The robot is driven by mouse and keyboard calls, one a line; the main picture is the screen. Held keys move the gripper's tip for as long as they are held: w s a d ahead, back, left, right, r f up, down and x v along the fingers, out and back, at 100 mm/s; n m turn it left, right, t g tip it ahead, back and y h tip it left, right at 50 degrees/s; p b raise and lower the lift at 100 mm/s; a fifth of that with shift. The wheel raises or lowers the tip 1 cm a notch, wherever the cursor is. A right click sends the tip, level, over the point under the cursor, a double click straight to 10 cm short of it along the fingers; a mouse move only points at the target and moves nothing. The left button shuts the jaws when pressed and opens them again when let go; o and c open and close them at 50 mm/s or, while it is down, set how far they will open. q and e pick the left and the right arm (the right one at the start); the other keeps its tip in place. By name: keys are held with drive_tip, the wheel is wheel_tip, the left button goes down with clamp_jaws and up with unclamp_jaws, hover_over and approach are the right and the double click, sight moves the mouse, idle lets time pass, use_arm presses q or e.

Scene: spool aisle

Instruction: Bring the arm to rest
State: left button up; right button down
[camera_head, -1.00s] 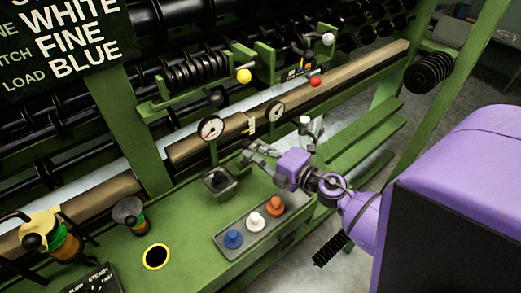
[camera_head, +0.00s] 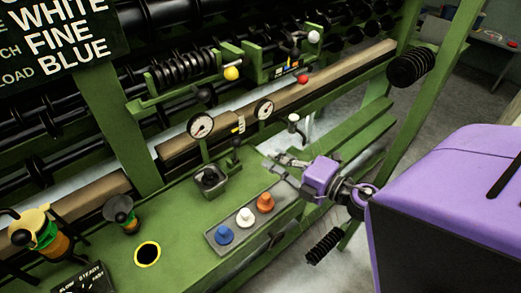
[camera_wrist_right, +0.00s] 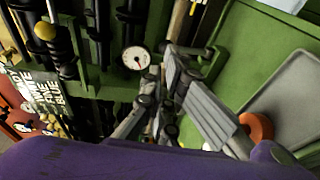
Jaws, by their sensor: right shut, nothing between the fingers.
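My right gripper (camera_head: 280,164) is at the centre right of the head view, above the back edge of the green bench (camera_head: 185,258). It is shut and empty, and its purple wrist reaches in from the right. In the right wrist view the gripper fingers (camera_wrist_right: 158,118) show large, with a gauge (camera_wrist_right: 135,59) beyond them and the orange knob (camera_wrist_right: 257,127) at their right. My left gripper is not in view.
A grey tray (camera_head: 234,222) holds a blue knob (camera_head: 224,235), a white knob (camera_head: 245,217) and an orange knob (camera_head: 265,202). Two gauges (camera_head: 200,125) (camera_head: 264,109) and a black lever (camera_head: 235,155) stand behind. A yellow-rimmed hole (camera_head: 147,254) lies left.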

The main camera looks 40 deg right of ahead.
drive_tip(key=v, duration=0.2)
drive_tip(key=shift+s+d+r, duration=0.1)
drive_tip(key=shift+s+r, duration=0.1)
drive_tip(key=shift+s, duration=0.2)
